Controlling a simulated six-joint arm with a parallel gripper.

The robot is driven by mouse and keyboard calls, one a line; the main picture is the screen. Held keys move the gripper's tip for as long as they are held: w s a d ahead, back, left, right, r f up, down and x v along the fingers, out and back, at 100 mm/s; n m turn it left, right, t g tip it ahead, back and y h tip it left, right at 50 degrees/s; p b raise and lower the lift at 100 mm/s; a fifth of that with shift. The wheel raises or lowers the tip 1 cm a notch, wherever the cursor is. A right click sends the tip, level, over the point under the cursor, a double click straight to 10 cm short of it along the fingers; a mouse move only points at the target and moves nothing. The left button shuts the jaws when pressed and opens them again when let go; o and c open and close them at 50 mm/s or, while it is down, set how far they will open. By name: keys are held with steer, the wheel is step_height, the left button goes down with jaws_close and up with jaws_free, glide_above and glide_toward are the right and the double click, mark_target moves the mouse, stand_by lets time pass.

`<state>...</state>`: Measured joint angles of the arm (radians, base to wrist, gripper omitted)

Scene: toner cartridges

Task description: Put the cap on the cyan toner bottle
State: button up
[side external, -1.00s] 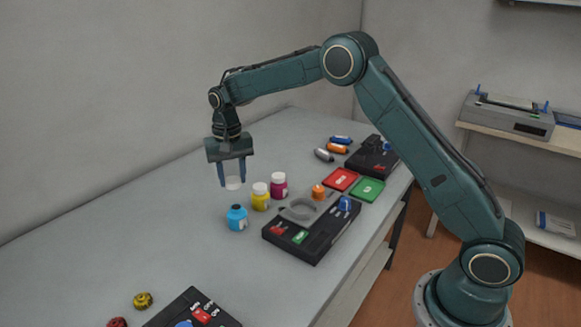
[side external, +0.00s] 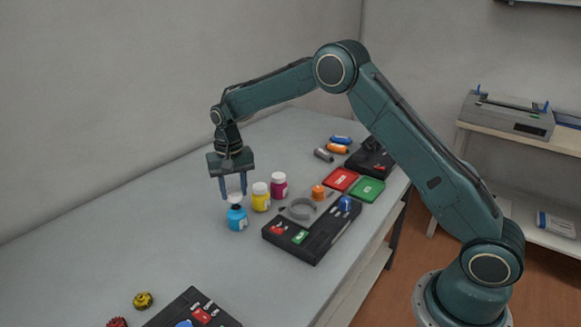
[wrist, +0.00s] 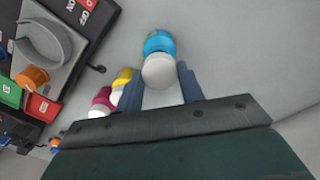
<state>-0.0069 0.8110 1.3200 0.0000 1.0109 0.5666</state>
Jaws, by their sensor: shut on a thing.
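The cyan toner bottle (side external: 237,218) stands upright on the grey table, with a dark neck at its top. My gripper (side external: 234,194) is shut on a white cap (side external: 235,197) just above the bottle. In the wrist view, the cap (wrist: 159,71) sits between the two blue fingers and overlaps the cyan bottle (wrist: 159,42), which shows behind it. I cannot tell whether the cap touches the neck.
A yellow bottle (side external: 261,198) and a magenta bottle (side external: 279,188), both white-capped, stand close on the right. Red (side external: 341,179) and green (side external: 367,189) pads lie further back. The table's left side is clear.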

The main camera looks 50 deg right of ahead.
steer(key=shift+f, duration=1.2)
steer(key=shift+f, duration=0.15)
stand_by(1.6)
steer(key=o, duration=1)
steer(key=shift+o, duration=0.5)
steer(key=o, duration=0.4)
steer(key=shift+r, duration=0.2)
steer(key=shift+r, duration=2.3)
